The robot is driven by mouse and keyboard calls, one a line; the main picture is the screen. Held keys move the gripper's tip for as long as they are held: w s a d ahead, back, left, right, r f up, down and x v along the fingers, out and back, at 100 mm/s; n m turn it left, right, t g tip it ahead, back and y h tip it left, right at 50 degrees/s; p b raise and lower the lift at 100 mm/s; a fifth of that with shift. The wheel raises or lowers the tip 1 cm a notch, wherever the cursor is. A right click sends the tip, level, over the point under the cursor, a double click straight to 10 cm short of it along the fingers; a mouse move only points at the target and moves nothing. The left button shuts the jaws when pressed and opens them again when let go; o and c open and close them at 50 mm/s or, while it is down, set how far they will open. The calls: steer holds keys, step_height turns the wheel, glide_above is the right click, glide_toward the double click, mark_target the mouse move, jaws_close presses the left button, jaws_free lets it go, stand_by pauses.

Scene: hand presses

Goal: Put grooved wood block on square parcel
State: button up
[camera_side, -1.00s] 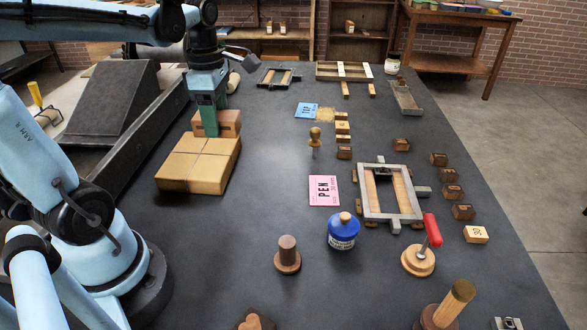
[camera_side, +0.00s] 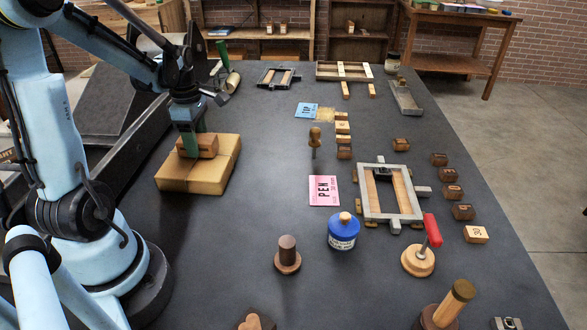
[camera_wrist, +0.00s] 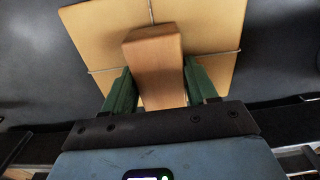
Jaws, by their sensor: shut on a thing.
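The square parcel (camera_side: 207,182) is a flat tan package tied with string, lying on the dark table at the left in the side view. The grooved wood block (camera_side: 204,145) is a reddish-brown block over the parcel's far half. In the wrist view the block (camera_wrist: 154,62) lies between the two green fingers of my gripper (camera_wrist: 160,88), above the parcel (camera_wrist: 218,40). My gripper (camera_side: 190,146) points down and is shut on the block. The block looks at or very near the parcel's top; I cannot tell whether it touches. The groove is hidden.
A brown-topped stamp (camera_side: 314,140), a pink card (camera_side: 324,190) and a grey frame (camera_side: 388,193) stand right of the parcel. A blue jar (camera_side: 343,231) and a dark wooden knob (camera_side: 287,255) are nearer. The table between parcel and cards is clear.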

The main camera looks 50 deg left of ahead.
steer(key=shift+f, duration=0.3)
steer(key=o, duration=1.1)
step_height(320, 180, up, 12)
steer(key=w+d+f+m+t, duration=0.1)
steer(key=d+m+t, duration=0.2)
steer(key=d+m, duration=0.8)
steer(key=w+d+f+m+t, duration=0.1)
steer(key=d+m+t, duration=0.3)
steer(key=d+m, duration=0.7)
steer(key=shift+w+d+f+m, duration=0.25)
steer(key=shift+f+m, duration=0.45)
steer(key=shift+m, duration=1.8)
steer(key=shift+a, duration=0.1)
